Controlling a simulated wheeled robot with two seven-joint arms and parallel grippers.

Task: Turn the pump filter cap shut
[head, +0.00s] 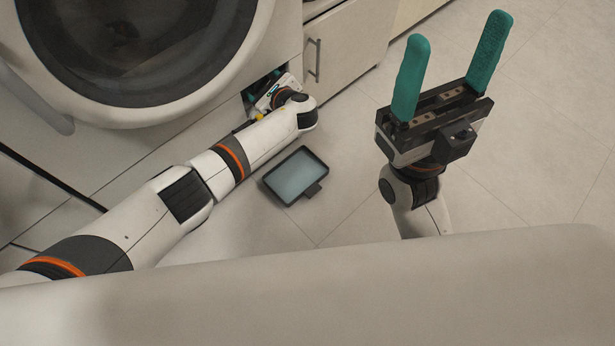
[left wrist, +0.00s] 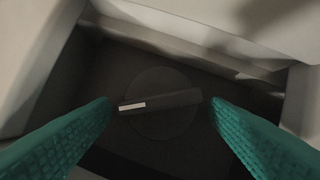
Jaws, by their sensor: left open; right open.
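The pump filter cap (left wrist: 160,118) shows in the left wrist view as a dark round disc with a raised bar across it. The bar lies nearly level, its right end slightly higher, with a pale stripe on its left part. My left gripper (left wrist: 160,120) is open, one green finger on each side of the bar, with a gap at both ends. In the head view my left gripper (head: 262,90) is at the opening low in the washer front, and the cap is hidden there. My right gripper (head: 455,68) is open and empty, raised above the floor at the right.
A dark shallow tray (head: 297,175) with greyish liquid or a grey bottom lies on the floor below the opening. The washer door (head: 140,45) is above. A cabinet (head: 345,45) with a handle stands to the right. Recess walls (left wrist: 35,60) surround the cap. The tiled floor at right is clear.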

